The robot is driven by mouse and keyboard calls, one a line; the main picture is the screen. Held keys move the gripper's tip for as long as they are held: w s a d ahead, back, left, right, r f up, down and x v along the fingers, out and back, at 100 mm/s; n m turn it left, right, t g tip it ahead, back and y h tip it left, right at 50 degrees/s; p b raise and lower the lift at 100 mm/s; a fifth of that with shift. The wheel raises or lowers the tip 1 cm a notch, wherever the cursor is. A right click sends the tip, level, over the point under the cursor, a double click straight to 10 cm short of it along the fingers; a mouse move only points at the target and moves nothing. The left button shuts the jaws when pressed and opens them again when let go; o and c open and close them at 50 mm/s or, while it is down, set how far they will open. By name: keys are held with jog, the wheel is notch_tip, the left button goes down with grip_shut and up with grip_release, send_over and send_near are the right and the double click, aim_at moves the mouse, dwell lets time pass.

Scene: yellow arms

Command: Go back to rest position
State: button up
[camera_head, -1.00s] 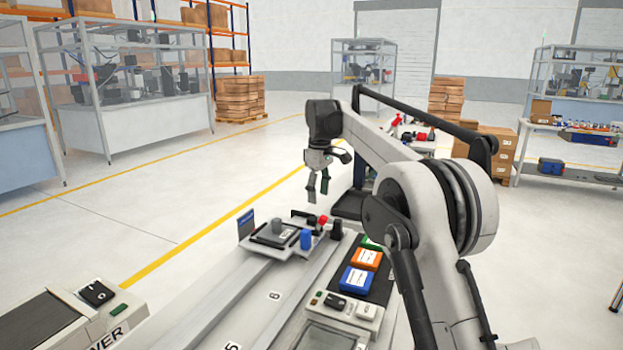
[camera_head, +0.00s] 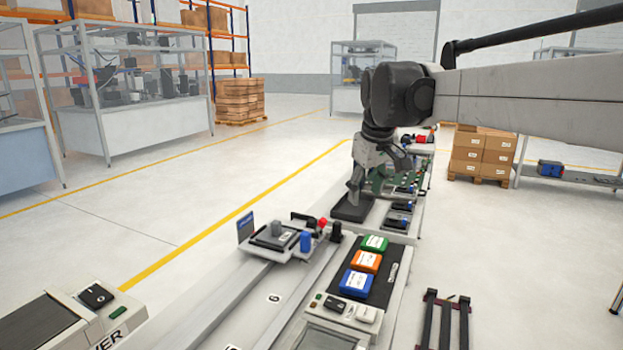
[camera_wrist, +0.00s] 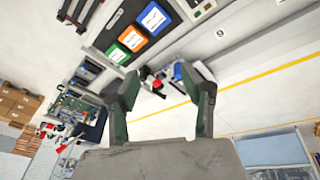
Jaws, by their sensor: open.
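My gripper (camera_head: 366,190) is open and empty in the head view, hanging in the air above the far part of the workbench. In the wrist view its two green-and-dark fingers (camera_wrist: 165,100) stand wide apart with nothing between the tips. My arm reaches in from the right edge of the head view. A blue box (camera_head: 357,283), an orange box (camera_head: 366,261) and a green box (camera_head: 374,243) lie in a row on a dark strip, nearer than the gripper. The wrist view shows them at the top.
A fixture plate (camera_head: 270,243) with a grey cylinder, a blue cylinder (camera_head: 305,240) and a red knob stands left of the boxes. A black rack (camera_head: 441,318) is at lower right. Cartons (camera_head: 482,155) stand behind on a pallet.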

jog(key=s+d+f+m+t, duration=0.1)
jog(key=s+d+f+m, duration=0.15)
jog(key=s, duration=0.65)
jog(key=s+d+f+m+t, duration=0.1)
jog(key=s+d+f, duration=0.15)
jog(key=s, duration=0.65)
jog(key=s+d+f+m+t, duration=0.1)
jog(key=s+d+f+m, duration=0.1)
jog(key=s+f, duration=0.8)
jog(key=s+m, duration=0.1)
jog(key=s, duration=0.2)
jog(key=shift+s+d+f+t, duration=0.15)
jog(key=shift+s+d+t, duration=0.15)
jog(key=shift+s+d, duration=0.1)
